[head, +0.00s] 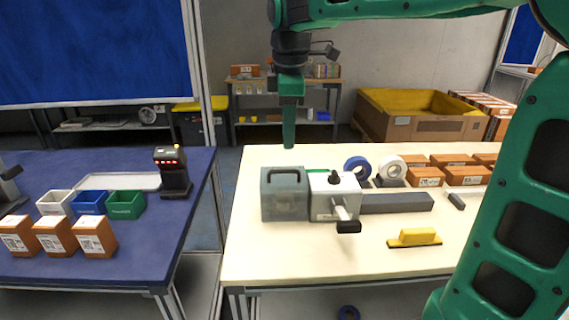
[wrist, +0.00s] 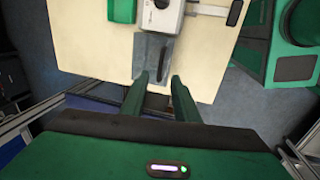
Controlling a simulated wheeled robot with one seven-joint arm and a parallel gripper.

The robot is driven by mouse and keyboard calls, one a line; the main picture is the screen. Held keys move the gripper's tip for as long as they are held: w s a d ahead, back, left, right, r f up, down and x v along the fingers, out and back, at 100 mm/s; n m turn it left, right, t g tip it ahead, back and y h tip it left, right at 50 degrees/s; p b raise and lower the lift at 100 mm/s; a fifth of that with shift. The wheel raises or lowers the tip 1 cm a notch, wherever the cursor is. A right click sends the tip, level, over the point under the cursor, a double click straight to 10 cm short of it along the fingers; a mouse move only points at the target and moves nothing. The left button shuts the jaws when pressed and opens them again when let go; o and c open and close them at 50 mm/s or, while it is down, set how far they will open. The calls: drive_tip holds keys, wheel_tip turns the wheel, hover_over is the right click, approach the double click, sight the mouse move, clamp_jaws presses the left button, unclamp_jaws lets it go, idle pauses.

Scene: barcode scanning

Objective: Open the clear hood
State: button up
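The clear hood (head: 285,203) is a smoky grey see-through box with a dark handle (head: 284,171) at its upper front. It sits on the cream table at the left end of a white machine (head: 322,205) with a black-handled lever, and looks closed. My gripper (head: 289,146) points down, above and apart from the hood in the head view. In the wrist view my gripper (wrist: 159,78) has its two green fingers spread with nothing between them. The hood (wrist: 147,55) and its dark handle (wrist: 164,52) lie just beyond the fingertips.
A blue tape roll (head: 357,167), a white tape roll (head: 391,168), a grey bar (head: 396,203) and orange boxes (head: 466,175) lie right of the machine. A yellow block (head: 414,237) is near the front. The cream table (head: 300,255) is bare before the hood.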

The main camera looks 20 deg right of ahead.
sight(287, 171)
drive_tip(key=f, duration=0.3)
drive_tip(key=w+f, duration=0.1)
drive_tip(key=f, duration=0.5)
drive_tip(key=shift+w+d+f, duration=0.1)
drive_tip(key=shift+w+d, duration=0.2)
clamp_jaws()
